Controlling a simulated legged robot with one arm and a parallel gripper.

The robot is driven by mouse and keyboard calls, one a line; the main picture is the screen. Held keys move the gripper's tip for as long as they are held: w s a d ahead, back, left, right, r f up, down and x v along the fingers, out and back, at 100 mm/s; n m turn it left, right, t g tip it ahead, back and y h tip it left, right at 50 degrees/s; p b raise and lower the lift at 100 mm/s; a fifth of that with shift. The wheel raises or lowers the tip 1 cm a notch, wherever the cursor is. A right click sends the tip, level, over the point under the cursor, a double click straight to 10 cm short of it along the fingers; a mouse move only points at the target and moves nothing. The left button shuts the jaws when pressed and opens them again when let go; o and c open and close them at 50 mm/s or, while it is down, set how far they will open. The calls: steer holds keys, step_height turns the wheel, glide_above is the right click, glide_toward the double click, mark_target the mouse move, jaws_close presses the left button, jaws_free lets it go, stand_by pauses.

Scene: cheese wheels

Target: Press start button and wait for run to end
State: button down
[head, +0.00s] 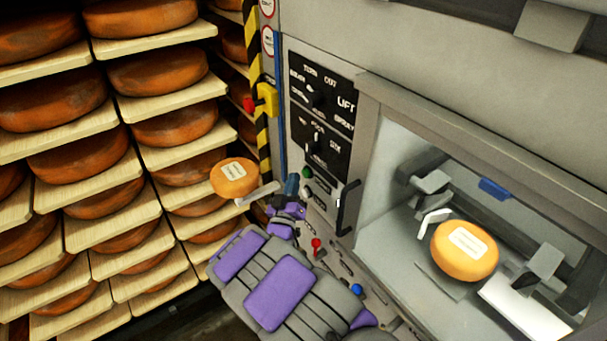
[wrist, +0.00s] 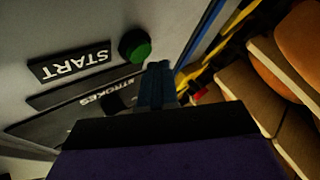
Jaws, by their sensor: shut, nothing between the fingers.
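The green start button (head: 306,173) is on the grey machine's control panel. In the wrist view the green button (wrist: 135,46) stands out beside the black START label (wrist: 72,63). My gripper (head: 291,186) is shut and empty, with its dark blue tips just left of the button. In the wrist view the gripper (wrist: 157,85) points at the panel just right of and below the button. I see no clear contact between them. An orange cheese wheel with a white label (head: 464,251) sits inside the machine's chamber behind a window.
Shelves of cheese wheels (head: 160,130) fill the left. Another labelled cheese (head: 233,177) is left of my gripper. A black handle (head: 347,207), a red lever (head: 316,245) and a blue knob (head: 357,289) are close by on the panel. A red button (head: 249,104) sits on a yellow box.

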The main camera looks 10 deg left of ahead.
steer(key=shift+w+d+r, duration=0.1)
steer(key=shift+w+d, duration=0.15)
steer(key=shift+d, duration=0.1)
